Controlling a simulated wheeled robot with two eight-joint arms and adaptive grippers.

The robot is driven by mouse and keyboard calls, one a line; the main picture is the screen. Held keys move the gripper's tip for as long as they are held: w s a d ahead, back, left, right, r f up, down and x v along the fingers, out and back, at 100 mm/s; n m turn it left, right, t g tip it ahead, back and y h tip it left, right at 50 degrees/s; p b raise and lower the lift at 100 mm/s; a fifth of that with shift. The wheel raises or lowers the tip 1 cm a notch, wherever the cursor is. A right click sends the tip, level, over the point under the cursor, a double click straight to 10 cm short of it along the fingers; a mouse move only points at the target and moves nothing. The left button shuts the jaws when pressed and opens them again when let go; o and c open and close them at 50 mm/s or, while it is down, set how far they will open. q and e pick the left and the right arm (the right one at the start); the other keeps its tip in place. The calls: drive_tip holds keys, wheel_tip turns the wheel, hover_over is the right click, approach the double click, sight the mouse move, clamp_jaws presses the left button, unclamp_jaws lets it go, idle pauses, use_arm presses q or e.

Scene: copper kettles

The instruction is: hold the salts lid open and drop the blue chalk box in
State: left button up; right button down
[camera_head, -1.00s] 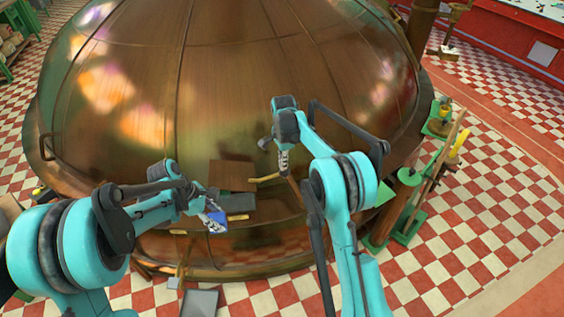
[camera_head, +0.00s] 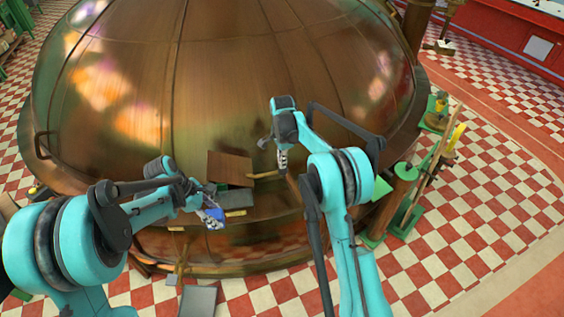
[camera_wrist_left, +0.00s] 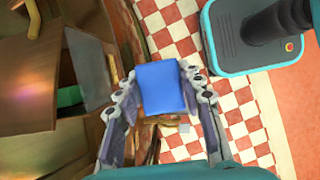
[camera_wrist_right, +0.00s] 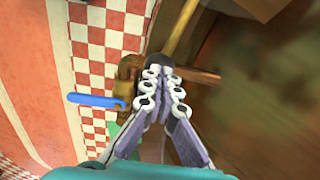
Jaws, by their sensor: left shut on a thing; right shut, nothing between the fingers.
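The blue chalk box (camera_head: 213,214) is held by my left gripper (camera_head: 210,208), in front of the kettle and just left of the salts box. The blue box also fills the space between the fingers in the left wrist view (camera_wrist_left: 161,88). The brown salts lid (camera_head: 230,168) is tilted up, with a dark box part (camera_head: 236,199) below it. A wooden handle (camera_head: 265,175) sticks out from the lid's right side. My right gripper (camera_head: 283,168) is shut and empty at the handle's outer end; I cannot tell whether they touch.
The large copper kettle (camera_head: 200,80) fills the space behind. A wooden rack with green parts (camera_head: 408,200) stands on the right. A grey slab (camera_head: 198,300) lies low in front. A blue bar (camera_wrist_right: 97,100) shows in the right wrist view.

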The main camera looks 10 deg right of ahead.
sight(216, 171)
drive_tip(key=shift+d+f, duration=0.15)
drive_tip(key=shift+f, duration=0.65)
drive_tip(key=shift+d+f, duration=0.1)
drive_tip(key=shift+f, duration=0.85)
drive_tip(key=shift+a+f, duration=0.15)
drive_tip(key=shift+f, duration=0.6)
drive_tip(key=shift+a+f, duration=0.15)
drive_tip(key=shift+f, duration=0.75)
use_arm(q)
drive_tip(key=shift+w+d+f, duration=0.1)
drive_tip(key=shift+w, duration=3.1)
drive_tip(key=shift+w+d+f, duration=0.1)
drive_tip(key=shift+w+d, duration=0.05)
drive_tip(key=shift+w, duration=3)
drive_tip(key=shift+w+d+f, duration=0.1)
drive_tip(key=shift+w, duration=3.1)
use_arm(e)
drive_tip(key=shift+a+f, duration=0.25)
drive_tip(key=shift+f, duration=0.4)
use_arm(q)
drive_tip(key=o, duration=1.5)
